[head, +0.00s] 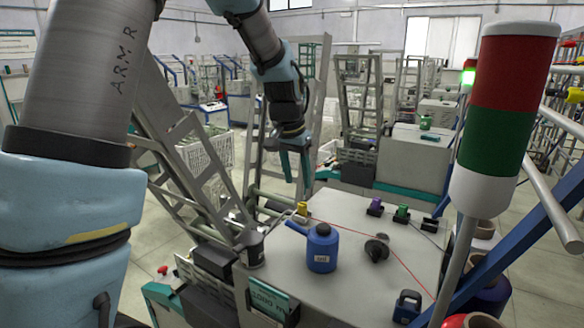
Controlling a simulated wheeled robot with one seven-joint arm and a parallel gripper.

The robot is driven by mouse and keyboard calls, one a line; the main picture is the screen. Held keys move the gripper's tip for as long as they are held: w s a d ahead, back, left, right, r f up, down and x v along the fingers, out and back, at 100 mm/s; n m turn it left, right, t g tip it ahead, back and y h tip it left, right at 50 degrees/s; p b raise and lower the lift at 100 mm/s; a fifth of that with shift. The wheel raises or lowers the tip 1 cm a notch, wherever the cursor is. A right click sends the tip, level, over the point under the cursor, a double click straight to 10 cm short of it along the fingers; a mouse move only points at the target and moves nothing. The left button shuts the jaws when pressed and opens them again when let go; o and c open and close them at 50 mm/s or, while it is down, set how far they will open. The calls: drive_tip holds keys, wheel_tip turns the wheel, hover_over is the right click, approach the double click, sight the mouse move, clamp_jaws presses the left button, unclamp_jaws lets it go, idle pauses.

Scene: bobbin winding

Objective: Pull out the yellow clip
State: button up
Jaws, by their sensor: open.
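The yellow clip (302,208) is small in the head view and sits at the far left edge of the grey machine top (345,215). My gripper (296,180) hangs from the arm above and slightly left of the clip, fingers pointing down. Its two fingers are apart, and I see nothing between them. The gripper looks clear of the clip, but the exact distance between them is hard to tell. A purple clip (375,206), a green clip (401,213) and a black clip (430,224) stand in a row along the far edge to the right.
A blue can (322,248) with a spout stands just in front of the yellow clip. A dark disc-shaped part (377,248) and a thin red thread lie right of it. A dark blue object (407,305) is near the front. A red-green-white signal lamp (505,120) rises at right.

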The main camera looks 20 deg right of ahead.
sight(301, 205)
drive_tip(key=shift+b+x, duration=2.75)
drive_tip(key=shift+x, duration=1.75)
drive_tip(key=shift+w, duration=0.15)
drive_tip(key=shift+c, duration=0.2)
clamp_jaws()
drive_tip(key=shift+r+p, duration=1.7)
drive_tip(key=shift+r, duration=0.55)
